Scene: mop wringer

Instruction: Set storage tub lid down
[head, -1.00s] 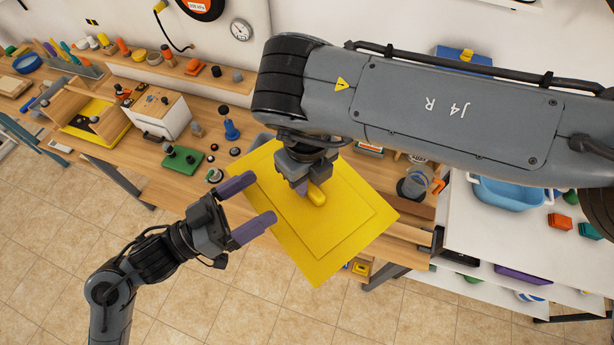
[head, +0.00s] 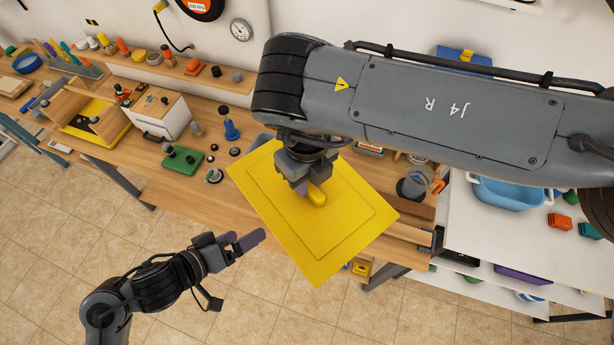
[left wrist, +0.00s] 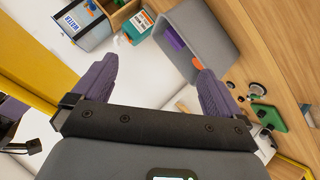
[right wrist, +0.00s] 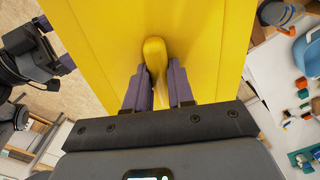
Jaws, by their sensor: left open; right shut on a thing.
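The yellow storage tub lid (head: 270,200) is a flat square panel with a raised handle (head: 316,194) in its middle. In the head view it hangs in front of the workbench edge, under my right arm. My right gripper (head: 302,188) is shut on the handle; the right wrist view shows the handle (right wrist: 154,60) between its purple fingers. My left gripper (head: 245,241) is open and empty, left of the lid and apart from it. In the left wrist view a grey open tub (left wrist: 205,40) lies beyond the left fingers, with purple and orange things in it.
The workbench (head: 160,195) runs behind the lid, with a white box (head: 160,112), a green block (head: 183,160) and small fittings on it. A blue basin (head: 510,192) stands on the white table at right. Tiled floor is open in front.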

